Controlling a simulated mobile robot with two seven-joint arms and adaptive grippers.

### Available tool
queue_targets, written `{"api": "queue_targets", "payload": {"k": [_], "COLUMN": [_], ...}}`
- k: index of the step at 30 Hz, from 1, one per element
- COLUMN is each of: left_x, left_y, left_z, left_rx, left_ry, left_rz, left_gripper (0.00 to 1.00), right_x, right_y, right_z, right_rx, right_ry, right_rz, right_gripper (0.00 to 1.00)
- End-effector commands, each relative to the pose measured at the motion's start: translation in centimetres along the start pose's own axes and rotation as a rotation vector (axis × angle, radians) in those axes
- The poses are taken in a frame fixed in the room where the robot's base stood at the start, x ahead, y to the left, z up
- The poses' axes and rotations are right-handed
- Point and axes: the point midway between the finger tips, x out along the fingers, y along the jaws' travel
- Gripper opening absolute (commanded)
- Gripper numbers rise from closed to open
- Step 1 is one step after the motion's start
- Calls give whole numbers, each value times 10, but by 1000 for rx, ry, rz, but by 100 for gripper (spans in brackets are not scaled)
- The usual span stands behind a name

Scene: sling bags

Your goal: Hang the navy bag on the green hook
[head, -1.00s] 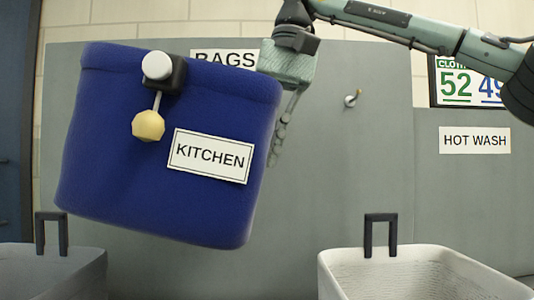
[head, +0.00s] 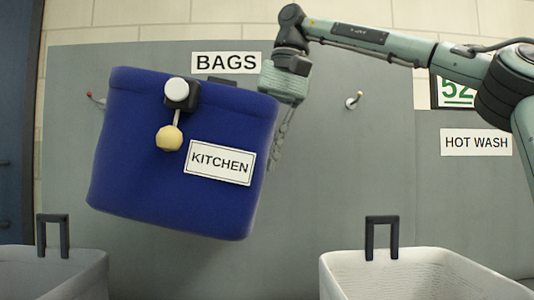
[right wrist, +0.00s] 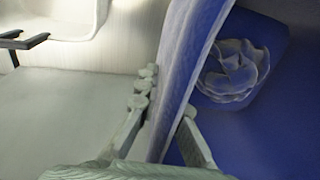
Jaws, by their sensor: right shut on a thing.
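The navy bag (head: 150,150), with a white KITCHEN label (head: 219,163), hangs tilted in front of the grey board, its right side lower. A dark clip with a white knob and pale yellow ball (head: 169,138) is on its front. My right gripper (head: 275,150) is at the bag's right edge; in the right wrist view its fingers (right wrist: 168,112) are shut on the bag's wall. I see no green hook; the bag hides part of the board. My left gripper is out of view.
A BAGS sign (head: 226,62) is on the board above the bag. A grey bin (head: 90,268) stands low at left and a white bin (head: 430,262) low at right, each with a dark upright handle. The board right of the gripper is clear around the yellowish-tipped hook.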

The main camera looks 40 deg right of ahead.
Motion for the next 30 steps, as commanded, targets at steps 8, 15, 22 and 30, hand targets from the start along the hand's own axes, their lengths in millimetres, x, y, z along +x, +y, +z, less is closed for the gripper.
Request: {"api": "queue_targets", "payload": {"k": [8,15,22,30], "left_x": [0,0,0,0], "left_y": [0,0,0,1], "left_z": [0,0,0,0], "left_rx": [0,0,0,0], "left_ry": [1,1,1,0], "left_rz": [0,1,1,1], "left_gripper": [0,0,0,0], "right_x": [0,0,7,11], "right_y": [-1,0,1,2], "right_z": [-16,-30,-39,-42], "right_rx": [0,0,0,-1], "right_ry": [2,2,2,2], "right_rz": [-2,-3,-3,-4], "right_gripper": [0,0,0,0]}}
